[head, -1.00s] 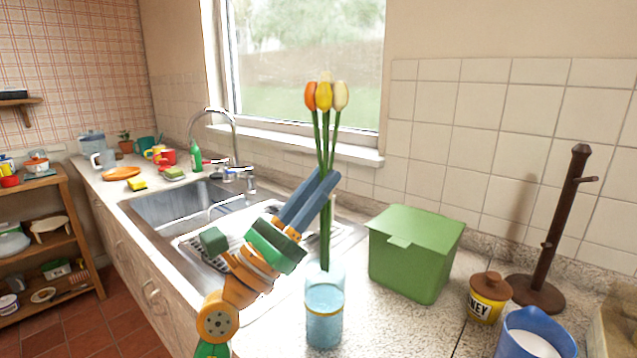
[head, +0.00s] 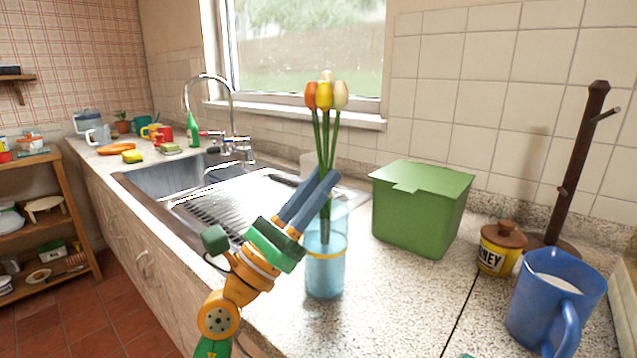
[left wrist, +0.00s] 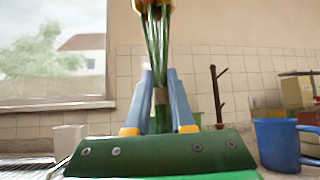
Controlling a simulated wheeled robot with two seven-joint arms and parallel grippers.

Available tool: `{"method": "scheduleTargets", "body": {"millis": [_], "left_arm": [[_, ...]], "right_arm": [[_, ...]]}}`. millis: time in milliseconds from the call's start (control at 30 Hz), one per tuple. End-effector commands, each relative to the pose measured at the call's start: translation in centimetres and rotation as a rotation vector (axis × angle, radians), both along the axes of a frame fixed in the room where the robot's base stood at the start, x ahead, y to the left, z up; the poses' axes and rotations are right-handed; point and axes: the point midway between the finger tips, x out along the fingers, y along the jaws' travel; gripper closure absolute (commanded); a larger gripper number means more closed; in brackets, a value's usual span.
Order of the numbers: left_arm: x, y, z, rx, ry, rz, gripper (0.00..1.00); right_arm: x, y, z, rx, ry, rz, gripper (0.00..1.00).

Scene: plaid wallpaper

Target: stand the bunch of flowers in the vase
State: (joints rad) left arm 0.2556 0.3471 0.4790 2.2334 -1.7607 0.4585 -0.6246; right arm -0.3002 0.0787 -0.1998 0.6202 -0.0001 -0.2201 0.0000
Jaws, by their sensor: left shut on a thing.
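The bunch of flowers (head: 325,137), orange, yellow and cream tulips on green stems, is upright in my left gripper (head: 328,178). The gripper's blue-grey fingers are shut on the stems. In the left wrist view the stems (left wrist: 158,45) run down between the fingers (left wrist: 160,80), and the blooms are mostly cut off at the top. The clear light-blue vase (head: 325,275) with a yellow band stands on the counter below the gripper. The lower stems overlap the vase's upper part in the head view and look inside its mouth; the fingers partly hide the rim. My right gripper is not in view.
A green lidded box (head: 420,210) stands right of the vase. Beyond it are a honey jar (head: 500,250), a blue jug (head: 555,300) and a dark wooden stand (head: 575,170). The sink (head: 180,180) lies behind left. Counter in front right of the vase is clear.

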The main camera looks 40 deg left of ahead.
Motion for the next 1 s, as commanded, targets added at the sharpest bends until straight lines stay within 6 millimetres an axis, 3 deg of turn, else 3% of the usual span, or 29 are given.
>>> {"method": "scheduleTargets", "body": {"millis": [133,467,500,600,867,1000], "left_arm": [[0.0,0.0,-1.0,0.001,0.0,0.001,1.0],[0.0,0.0,-1.0,0.0,-0.001,0.0,1.0],[0.0,0.0,-1.0,0.0,-0.001,0.0,0.68],[0.0,0.0,-1.0,0.0,-0.001,0.0,0.44],[0.0,0.0,-1.1,0.0,0.0,0.0,0.44],[-1.3,0.4,-2.9,0.001,0.002,0.001,0.44]], "right_arm": [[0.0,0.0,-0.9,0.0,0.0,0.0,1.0],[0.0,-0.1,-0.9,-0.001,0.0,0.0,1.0],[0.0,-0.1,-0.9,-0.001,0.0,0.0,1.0],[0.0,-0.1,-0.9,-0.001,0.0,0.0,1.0],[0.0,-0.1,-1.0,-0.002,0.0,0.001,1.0],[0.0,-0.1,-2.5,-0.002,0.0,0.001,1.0]]}}
